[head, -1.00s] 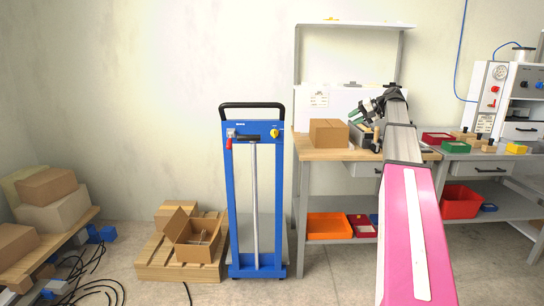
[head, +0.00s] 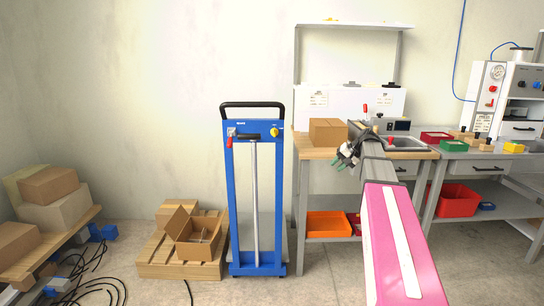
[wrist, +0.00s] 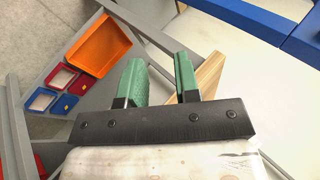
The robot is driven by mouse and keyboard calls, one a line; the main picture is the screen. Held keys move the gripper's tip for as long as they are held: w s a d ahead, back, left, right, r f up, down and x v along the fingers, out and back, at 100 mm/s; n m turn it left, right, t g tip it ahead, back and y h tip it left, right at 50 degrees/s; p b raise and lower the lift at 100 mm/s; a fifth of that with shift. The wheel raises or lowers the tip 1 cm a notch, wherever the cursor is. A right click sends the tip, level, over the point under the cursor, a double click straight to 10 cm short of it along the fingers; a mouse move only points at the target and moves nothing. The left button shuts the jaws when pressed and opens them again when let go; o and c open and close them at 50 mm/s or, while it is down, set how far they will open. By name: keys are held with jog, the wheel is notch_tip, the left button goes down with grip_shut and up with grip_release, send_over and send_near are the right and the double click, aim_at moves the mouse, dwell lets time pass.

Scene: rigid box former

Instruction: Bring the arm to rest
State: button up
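My pink and grey arm reaches out from the lower right in the head view. My gripper (head: 345,157) is at its far end, in front of the wooden workbench's (head: 308,153) front edge. In the wrist view, the two green fingers of my gripper (wrist: 161,80) stand apart with nothing held between them. The wooden bench edge (wrist: 210,77) shows just beyond the right finger. The fingertips are small and partly dark in the head view.
A cardboard box (head: 328,132) stands on the bench beside my gripper. A blue-framed stand (head: 233,200) is to the left. An orange bin (head: 325,226) is on the lower shelf, also visible in the wrist view (wrist: 92,50). Open floor (head: 325,275) lies in front.

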jog(key=s+a+f+n+g+h, duration=0.1)
jog(key=s+a+f, duration=0.4)
jog(key=s+f, duration=0.9)
jog(key=s+a+f+n+g+h, duration=0.1)
jog(key=s+a+f+h, duration=0.3)
jog(key=s+f, duration=1)
notch_tip(320, 180, down, 2)
jog(key=shift+s+a+f+n+g+h, duration=0.15)
jog(key=shift+s+a+n+g+h, duration=0.2)
jog(key=shift+g+h, duration=0.7)
